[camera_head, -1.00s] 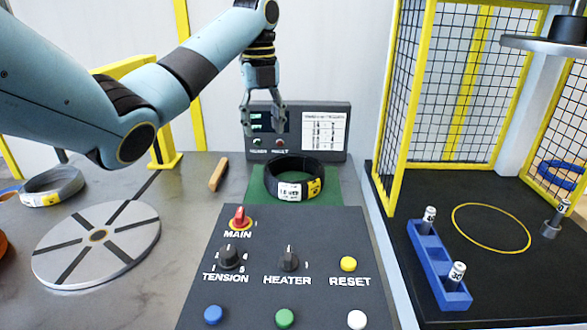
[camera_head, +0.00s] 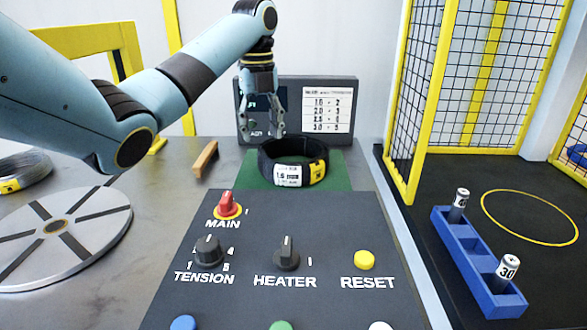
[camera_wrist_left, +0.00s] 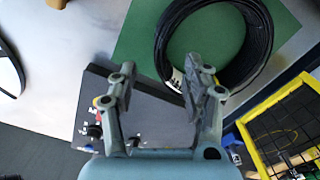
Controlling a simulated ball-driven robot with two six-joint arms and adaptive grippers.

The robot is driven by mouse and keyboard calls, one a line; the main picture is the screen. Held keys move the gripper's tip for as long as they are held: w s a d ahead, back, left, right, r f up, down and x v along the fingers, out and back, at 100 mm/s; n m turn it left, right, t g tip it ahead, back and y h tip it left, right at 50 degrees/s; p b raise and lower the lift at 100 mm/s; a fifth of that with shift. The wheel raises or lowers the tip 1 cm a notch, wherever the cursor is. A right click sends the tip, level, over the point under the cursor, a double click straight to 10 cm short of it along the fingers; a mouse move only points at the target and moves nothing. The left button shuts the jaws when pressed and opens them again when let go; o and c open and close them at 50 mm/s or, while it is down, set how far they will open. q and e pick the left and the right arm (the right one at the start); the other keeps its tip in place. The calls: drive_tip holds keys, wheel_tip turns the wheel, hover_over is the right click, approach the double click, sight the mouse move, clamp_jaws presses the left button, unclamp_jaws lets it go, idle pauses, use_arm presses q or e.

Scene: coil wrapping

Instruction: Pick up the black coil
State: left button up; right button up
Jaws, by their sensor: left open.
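The black coil (camera_head: 296,150) lies flat on a green mat (camera_head: 232,180), with a white and yellow label on its front. My left gripper (camera_head: 262,132) is open and empty, pointing down above and behind the coil's left part in the head view. In the left wrist view the open left gripper (camera_wrist_left: 158,80) appears in front of the coil (camera_wrist_left: 254,50). Its right finger overlaps the coil's near-left edge in the picture. I cannot tell any contact. My right gripper is not in view.
A control panel (camera_head: 330,225) with knobs and buttons stands in front of the mat. A display box (camera_head: 345,85) is behind the coil. A yellow-framed cage (camera_head: 410,150) stands right.

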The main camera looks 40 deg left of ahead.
sight(263, 156)
use_arm(q)
wheel_tip(263, 156, down, 4)
drive_tip(key=shift+r+b, duration=0.2)
drive_tip(key=shift+b, duration=0.9)
drive_tip(key=shift+f+b, duration=0.4)
drive_tip(key=shift+f, duration=2)
clamp_jaws()
drive_tip(key=shift+w+r, duration=0.1)
drive_tip(key=shift+r, duration=0.05)
